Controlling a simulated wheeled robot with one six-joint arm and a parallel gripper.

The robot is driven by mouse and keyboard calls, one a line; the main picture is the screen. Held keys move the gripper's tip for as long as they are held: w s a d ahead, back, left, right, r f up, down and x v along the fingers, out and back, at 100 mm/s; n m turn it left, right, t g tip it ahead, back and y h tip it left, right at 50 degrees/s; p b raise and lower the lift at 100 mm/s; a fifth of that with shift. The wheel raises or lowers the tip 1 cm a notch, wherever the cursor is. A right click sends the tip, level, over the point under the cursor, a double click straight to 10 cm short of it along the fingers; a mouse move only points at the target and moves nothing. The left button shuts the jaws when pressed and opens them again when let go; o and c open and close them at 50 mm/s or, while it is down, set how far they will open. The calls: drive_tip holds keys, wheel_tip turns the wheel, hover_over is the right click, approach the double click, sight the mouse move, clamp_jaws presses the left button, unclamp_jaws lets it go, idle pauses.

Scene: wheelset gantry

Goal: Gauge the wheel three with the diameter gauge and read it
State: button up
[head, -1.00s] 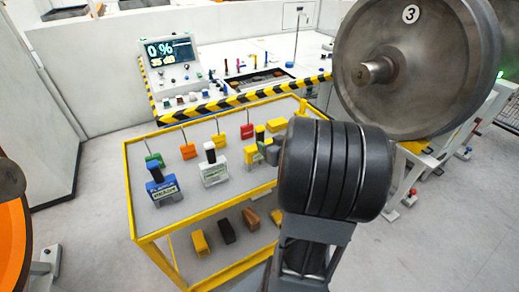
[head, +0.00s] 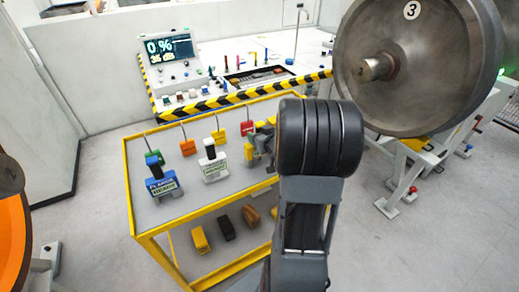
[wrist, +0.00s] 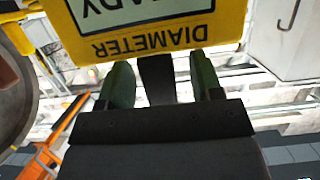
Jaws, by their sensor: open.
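Wheel three (head: 430,85), a large grey steel disc marked 3 with a stub axle, stands at the upper right in the head view. The yellow diameter gauge (wrist: 150,25) fills the top of the wrist view, its DIAMETER label upside down; part of the word READY shows. My gripper (wrist: 160,80) is open, with one greenish finger on each side of the gauge's dark handle (wrist: 157,82). Contact with the handle cannot be told. In the head view my arm hides most of the gripper and part of the gauge (head: 249,153) at the cart's right side.
The yellow-framed cart (head: 185,255) carries a blue flange gauge (head: 160,187), a white-green gauge (head: 213,168) and several coloured tags on stems. Blocks lie on its lower shelf. A console (head: 172,60) stands behind. Grey floor is clear at lower right.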

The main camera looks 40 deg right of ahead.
clamp_jaws()
idle(0.4)
drive_tip(key=shift+r, duration=0.15)
